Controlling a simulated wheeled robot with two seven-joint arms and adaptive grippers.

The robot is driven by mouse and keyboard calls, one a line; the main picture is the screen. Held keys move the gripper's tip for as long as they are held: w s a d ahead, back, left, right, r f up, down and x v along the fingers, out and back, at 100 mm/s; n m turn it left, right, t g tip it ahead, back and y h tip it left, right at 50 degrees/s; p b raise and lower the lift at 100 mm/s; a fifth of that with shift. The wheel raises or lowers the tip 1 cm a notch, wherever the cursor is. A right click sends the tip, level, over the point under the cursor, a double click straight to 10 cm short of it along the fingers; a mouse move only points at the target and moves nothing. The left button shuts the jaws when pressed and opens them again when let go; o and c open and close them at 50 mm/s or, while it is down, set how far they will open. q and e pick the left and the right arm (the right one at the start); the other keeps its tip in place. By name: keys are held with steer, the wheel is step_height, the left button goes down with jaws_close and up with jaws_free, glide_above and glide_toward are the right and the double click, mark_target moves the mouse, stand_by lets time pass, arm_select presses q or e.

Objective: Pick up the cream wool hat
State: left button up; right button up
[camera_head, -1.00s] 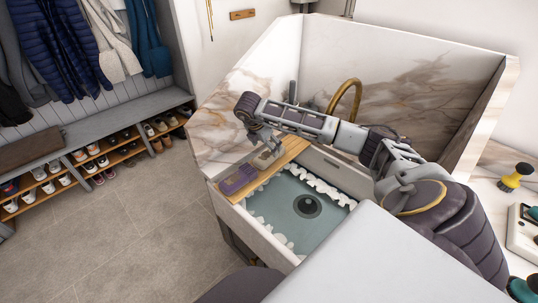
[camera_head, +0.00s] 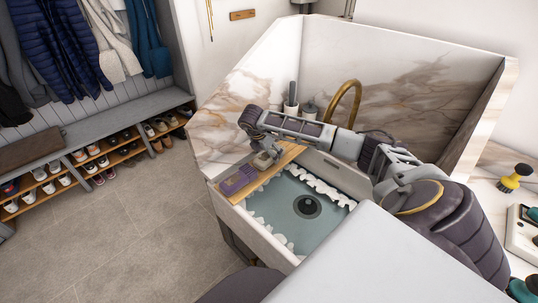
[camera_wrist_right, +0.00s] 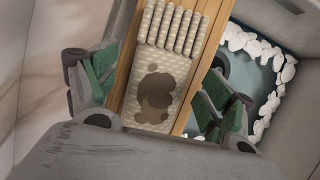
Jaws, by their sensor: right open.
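The cream wool hat (camera_head: 265,160) lies on a wooden board (camera_head: 280,160) across the sink. In the right wrist view the hat (camera_wrist_right: 147,72) lies flat, with a ribbed cuff at the top and a dark brown patch on its body. My right gripper (camera_head: 264,148) is just above the hat, pointing down. In the right wrist view its green-padded fingers (camera_wrist_right: 158,90) are open, one on each side of the hat, with nothing held. Part of the hat is hidden by the gripper in the head view. My left gripper is not in view.
A purple folded item (camera_head: 238,180) lies on the board beside the hat, towards the front. The sink basin (camera_head: 300,195) holds water with white foam at its edge. A brass tap (camera_head: 352,90) and small pots (camera_head: 291,105) stand behind it. Marble walls enclose the back.

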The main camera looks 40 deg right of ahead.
steer(key=shift+d+f, duration=0.25)
steer(key=shift+f, duration=0.25)
steer(key=c, duration=1.1)
